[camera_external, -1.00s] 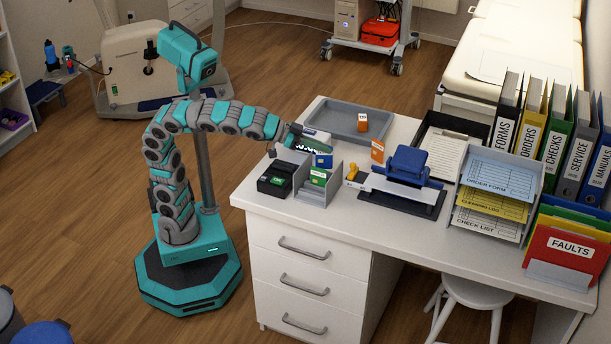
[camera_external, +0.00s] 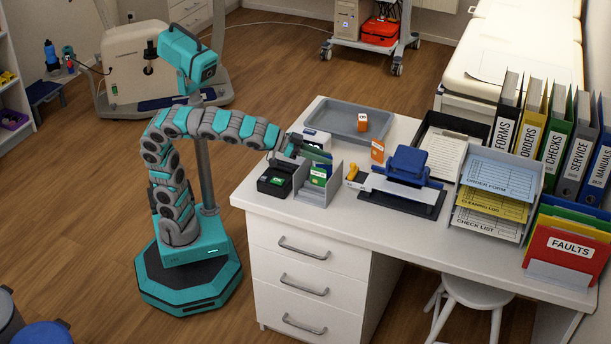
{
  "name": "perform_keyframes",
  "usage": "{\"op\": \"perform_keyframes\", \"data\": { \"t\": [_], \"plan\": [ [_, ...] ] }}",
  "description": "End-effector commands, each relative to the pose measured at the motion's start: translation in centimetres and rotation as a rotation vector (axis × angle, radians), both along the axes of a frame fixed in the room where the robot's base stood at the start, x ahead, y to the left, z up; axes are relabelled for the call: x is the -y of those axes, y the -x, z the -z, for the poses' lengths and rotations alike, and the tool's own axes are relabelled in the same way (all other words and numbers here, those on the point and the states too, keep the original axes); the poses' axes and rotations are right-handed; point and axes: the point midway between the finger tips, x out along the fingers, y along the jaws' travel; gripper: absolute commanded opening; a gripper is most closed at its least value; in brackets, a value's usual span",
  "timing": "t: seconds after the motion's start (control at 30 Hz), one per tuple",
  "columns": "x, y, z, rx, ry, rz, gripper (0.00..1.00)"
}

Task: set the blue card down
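My gripper (camera_external: 293,150) is at the left end of the desk, just above and behind the black card reader (camera_external: 275,181) with its green panel. It is small and dark here, and I cannot tell whether its fingers are open or shut. The grey card holder (camera_external: 333,183) stands just right of the reader. A green card (camera_external: 318,173) stands in it, with more green behind. A narrow blue patch, perhaps the blue card (camera_external: 328,167), shows beside the green card. I cannot tell whether my gripper touches any card.
A grey tray (camera_external: 345,112) with an orange box (camera_external: 362,122) lies behind. An orange-and-white card (camera_external: 377,150) stands right of the holder. A blue hole punch (camera_external: 408,165), paper trays (camera_external: 495,195) and upright binders (camera_external: 560,135) fill the right. The desk's front strip is clear.

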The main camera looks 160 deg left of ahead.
Motion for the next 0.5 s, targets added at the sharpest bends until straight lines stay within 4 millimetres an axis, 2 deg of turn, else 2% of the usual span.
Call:
{"op": "perform_keyframes", "data": {
  "t": [0.27, 0.5],
  "plan": [
    [0.0, 0.0, 0.0, 0.000, 0.000, 0.000, 0.31],
    [0.4, 0.1, -1.0, 0.001, -0.002, 0.001, 0.31]
  ]
}}
